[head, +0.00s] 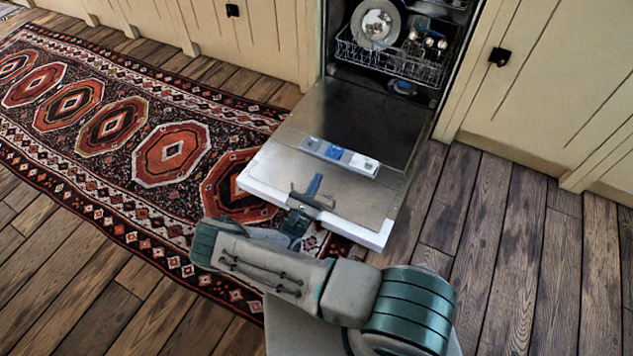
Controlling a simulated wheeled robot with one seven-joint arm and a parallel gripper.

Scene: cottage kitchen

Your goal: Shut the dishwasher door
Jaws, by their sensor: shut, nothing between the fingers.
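The dishwasher door (357,124) is folded down and open, with its metal inner face up and a white front edge. A detergent dispenser panel with blue and white parts lies across its middle. The dishwasher's interior (395,75) shows behind it, with a wire rack (405,62) holding a plate (379,22) and other dishes. My gripper (313,192) is shut and empty at the door's outer edge, over the inner face. I cannot tell whether it touches the door. My arm reaches in from the bottom and hides part of the door's near edge.
A patterned red rug (173,150) lies on the wooden floor to the left and runs under the door's outer edge. Cream cabinets (560,80) with dark knobs flank the dishwasher. Bare floor (510,235) is free at the right.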

